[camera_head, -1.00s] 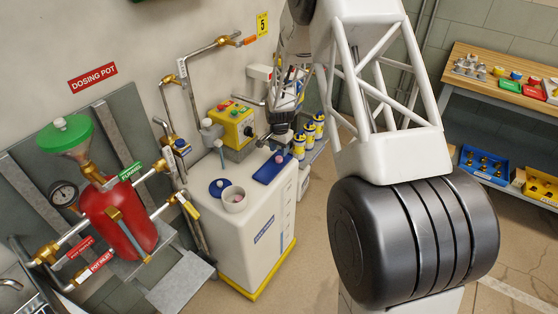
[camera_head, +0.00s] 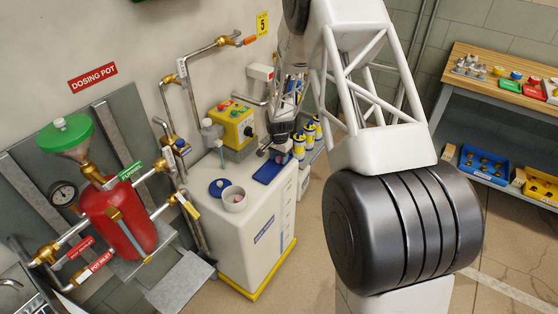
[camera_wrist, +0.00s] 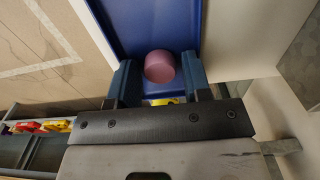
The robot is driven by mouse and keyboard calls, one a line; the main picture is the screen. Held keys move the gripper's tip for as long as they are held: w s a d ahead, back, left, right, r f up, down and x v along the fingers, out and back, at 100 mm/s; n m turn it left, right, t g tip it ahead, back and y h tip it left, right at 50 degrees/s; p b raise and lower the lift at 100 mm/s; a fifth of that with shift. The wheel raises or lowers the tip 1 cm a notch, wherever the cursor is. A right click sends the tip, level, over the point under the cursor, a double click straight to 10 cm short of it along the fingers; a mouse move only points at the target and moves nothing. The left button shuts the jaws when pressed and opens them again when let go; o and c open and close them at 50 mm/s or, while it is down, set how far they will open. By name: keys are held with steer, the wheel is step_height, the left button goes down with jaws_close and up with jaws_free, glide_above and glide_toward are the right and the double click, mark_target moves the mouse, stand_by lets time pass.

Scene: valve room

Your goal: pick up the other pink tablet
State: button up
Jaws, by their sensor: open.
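The pink tablet (camera_wrist: 159,66) is a short round disc on the blue tray (camera_wrist: 151,20) in the wrist view. My gripper (camera_wrist: 158,72) is open, with one dark finger on each side of the tablet. Small gaps show between tablet and fingers, and nothing is gripped. In the head view my gripper (camera_head: 277,149) is over the blue tray (camera_head: 266,175) on top of the white tank (camera_head: 245,230). The tablet is small and partly hidden there.
A yellow control box (camera_head: 233,125) stands behind. Blue-and-yellow bottles (camera_head: 300,142) stand at the right. A red dosing pot (camera_head: 120,220) is at the left.

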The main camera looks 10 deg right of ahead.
mark_target(279, 158)
steer(key=shift+c, duration=0.4)
steer(key=c, duration=0.6)
steer(key=shift+r, duration=0.1)
steer(key=shift+r, duration=0.8)
step_height(279, 158, up, 2)
steer(key=s+r, duration=0.1)
steer(key=s, duration=1.5)
steer(key=shift+r, duration=0.1)
steer(key=shift+a, duration=0.1)
